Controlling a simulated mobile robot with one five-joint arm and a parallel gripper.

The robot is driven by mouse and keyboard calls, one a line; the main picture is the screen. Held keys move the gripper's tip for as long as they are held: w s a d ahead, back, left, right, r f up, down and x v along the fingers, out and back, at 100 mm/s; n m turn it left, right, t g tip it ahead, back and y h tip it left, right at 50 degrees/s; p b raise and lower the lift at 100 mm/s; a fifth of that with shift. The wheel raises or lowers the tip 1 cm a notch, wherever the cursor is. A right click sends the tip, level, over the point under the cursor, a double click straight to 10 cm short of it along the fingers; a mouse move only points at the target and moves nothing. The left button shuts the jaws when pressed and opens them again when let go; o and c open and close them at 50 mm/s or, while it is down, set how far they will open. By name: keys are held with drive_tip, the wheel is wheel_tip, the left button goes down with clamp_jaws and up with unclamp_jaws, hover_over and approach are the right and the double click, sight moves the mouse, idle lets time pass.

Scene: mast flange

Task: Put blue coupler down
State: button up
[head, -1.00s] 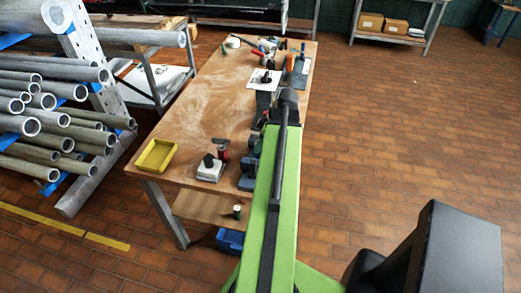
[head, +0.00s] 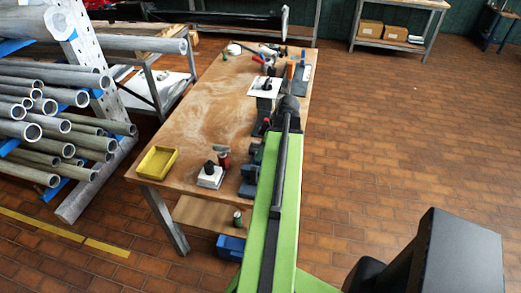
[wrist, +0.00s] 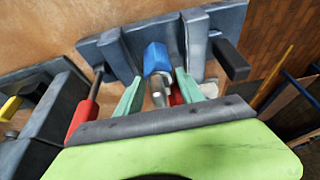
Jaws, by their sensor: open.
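The blue coupler (wrist: 157,60) shows in the wrist view, with a bare metal end towards me. It sits between the teal fingers of my gripper (wrist: 160,88), which stand apart on either side of it. Behind and around it is a grey-blue vise-like fixture (wrist: 120,52). I cannot tell whether the coupler touches the fixture or a finger. In the head view my arm reaches over the right side of the table, and I cannot make out the gripper or the coupler there.
The wooden table (head: 205,115) has a clear middle. A yellow tray (head: 157,162) and a white block with a black knob (head: 210,176) stand at its near end. A white plate (head: 262,93) and tools lie towards the far end. Pipes (head: 60,125) are racked at left.

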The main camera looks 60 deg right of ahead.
drive_tip(key=p+v, duration=0.9)
drive_tip(key=v, duration=0.2)
drive_tip(key=w+a+f+m+g, duration=0.1)
drive_tip(key=w+a+m+g, duration=0.15)
drive_tip(key=w+a, duration=2)
drive_tip(key=w+a+g, duration=0.1)
drive_tip(key=w+a, duration=0.1)
drive_tip(key=a, duration=1.2)
drive_tip(key=w+a+m+g+h, duration=0.1)
drive_tip(key=a, duration=1.3)
drive_tip(key=shift+w+a+f, duration=0.35)
drive_tip(key=shift+f, duration=0.05)
